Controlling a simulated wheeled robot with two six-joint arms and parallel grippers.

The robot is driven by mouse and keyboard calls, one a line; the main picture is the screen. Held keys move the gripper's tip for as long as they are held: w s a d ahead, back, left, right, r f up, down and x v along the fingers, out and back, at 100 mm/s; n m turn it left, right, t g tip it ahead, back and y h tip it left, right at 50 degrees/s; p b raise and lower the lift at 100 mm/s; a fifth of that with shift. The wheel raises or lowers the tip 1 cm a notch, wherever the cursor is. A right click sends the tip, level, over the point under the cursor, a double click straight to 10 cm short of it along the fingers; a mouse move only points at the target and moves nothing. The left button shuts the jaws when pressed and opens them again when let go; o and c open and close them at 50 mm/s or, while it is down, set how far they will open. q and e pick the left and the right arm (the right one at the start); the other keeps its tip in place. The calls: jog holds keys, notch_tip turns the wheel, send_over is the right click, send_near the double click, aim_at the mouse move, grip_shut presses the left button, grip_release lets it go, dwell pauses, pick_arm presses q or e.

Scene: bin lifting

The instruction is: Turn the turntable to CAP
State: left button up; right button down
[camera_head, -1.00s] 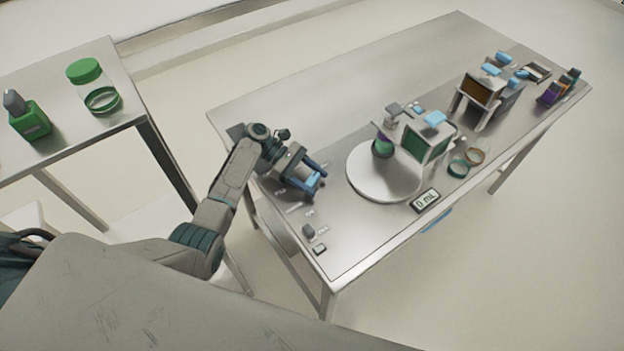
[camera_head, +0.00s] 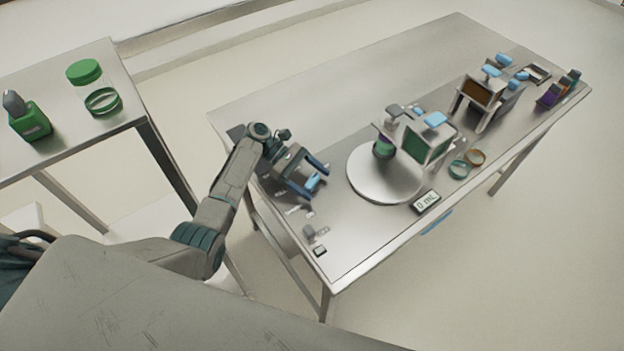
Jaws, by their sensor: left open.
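The turntable (camera_head: 378,185) is a round pale disc on the steel bench. A jar with green and purple colouring (camera_head: 384,149) stands at its far edge. My left gripper (camera_head: 317,181) is open to the left of the disc, low over the bench and apart from the disc. A small blue piece (camera_head: 313,182) shows between its fingers; I cannot tell if it is touched. Small labels (camera_head: 293,210) lie along the bench by the gripper, too small to read. Part of the bench there is hidden by my left arm. My right gripper is not in view.
A display reading "0 mL" (camera_head: 426,201) sits at the front edge. A green-windowed station (camera_head: 428,145) stands right behind the disc, and a brown-windowed one (camera_head: 484,92) farther right. Rings (camera_head: 459,169) lie near the front edge. A side table (camera_head: 60,160) holds a green-lidded jar (camera_head: 88,78).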

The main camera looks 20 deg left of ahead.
pick_arm(q)
jog(key=b+v, duration=0.2)
jog(key=v, duration=0.5)
jog(key=shift+f+b, duration=0.1)
jog(key=shift+b, duration=0.25)
jog(key=shift+w+a, duration=0.1)
jog(key=shift+a, duration=0.1)
jog(key=shift+r, duration=0.25)
jog(key=shift+f, duration=0.1)
